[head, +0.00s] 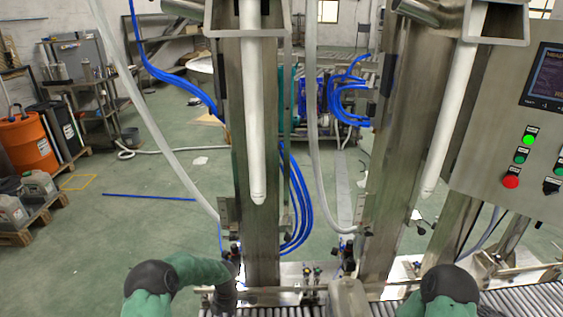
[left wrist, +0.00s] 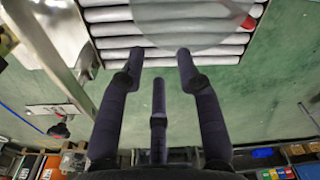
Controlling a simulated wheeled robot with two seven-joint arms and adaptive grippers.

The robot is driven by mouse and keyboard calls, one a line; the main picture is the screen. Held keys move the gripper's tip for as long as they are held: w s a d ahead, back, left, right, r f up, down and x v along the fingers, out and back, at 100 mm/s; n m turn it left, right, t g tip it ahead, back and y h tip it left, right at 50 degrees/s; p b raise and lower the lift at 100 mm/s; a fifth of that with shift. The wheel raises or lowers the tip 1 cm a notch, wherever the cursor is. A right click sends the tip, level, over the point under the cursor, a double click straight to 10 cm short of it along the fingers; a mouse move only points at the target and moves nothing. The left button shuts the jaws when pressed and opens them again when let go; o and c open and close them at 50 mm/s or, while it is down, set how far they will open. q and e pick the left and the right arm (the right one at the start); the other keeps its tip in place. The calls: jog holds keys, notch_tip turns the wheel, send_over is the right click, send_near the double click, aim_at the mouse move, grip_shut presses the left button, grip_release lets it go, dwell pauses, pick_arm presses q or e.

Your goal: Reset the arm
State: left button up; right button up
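My left arm, in a green sleeve, comes in at the bottom left of the head view and bends right, with its dark gripper (head: 224,292) low near the conveyor's left end. In the left wrist view the dark fingers of my left gripper (left wrist: 160,62) are spread apart with nothing between them. My right arm, also green-sleeved, shows at the bottom right of the head view; its gripper cannot be made out. Two white lances, the left lance (head: 252,110) and the right lance (head: 455,100), hang from the steel columns.
A roller conveyor (head: 532,299) crosses the bottom; its rollers (left wrist: 115,30) also show in the left wrist view, beneath a translucent round shape (left wrist: 190,18). A control panel (head: 490,120) stands at right. An orange drum (head: 28,146) and jerrycans stand left. Green floor between is mostly open.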

pick_arm(q)
jog(key=s+a+f+m+t+y+p, duration=0.2)
jog(key=s+a+m+t+p, duration=0.1)
jog(key=s+m, duration=0.6)
jog(key=s+d+r+m+h+p, duration=0.1)
jog(key=s+d+m+h, duration=0.1)
jog(key=s+d+m, duration=0.4)
jog(key=s+m, duration=0.1)
jog(key=s, duration=0.1)
jog(key=shift+s+d+h+p, duration=0.15)
jog(key=shift+s+h+p, duration=0.15)
jog(key=shift+s+h, duration=0.1)
jog(key=s+d+r+m+h, duration=0.1)
jog(key=s+d, duration=0.1)
jog(key=s, duration=0.2)
jog(key=s+d+r+m+g+h+p, duration=0.1)
jog(key=s+d+m, duration=0.1)
jog(key=s, duration=0.2)
jog(key=s+d+r+m+g+h, duration=0.1)
jog(key=s+d+m, duration=0.1)
jog(key=s+d, duration=0.1)
jog(key=shift+s+d+r+h, duration=0.1)
jog(key=shift+s+r+h, duration=0.25)
jog(key=shift+s, duration=0.4)
jog(key=shift+c, duration=0.4)
jog(key=shift+s+d+r+m, duration=0.1)
jog(key=shift+s+m, duration=0.1)
jog(key=shift+m, duration=0.1)
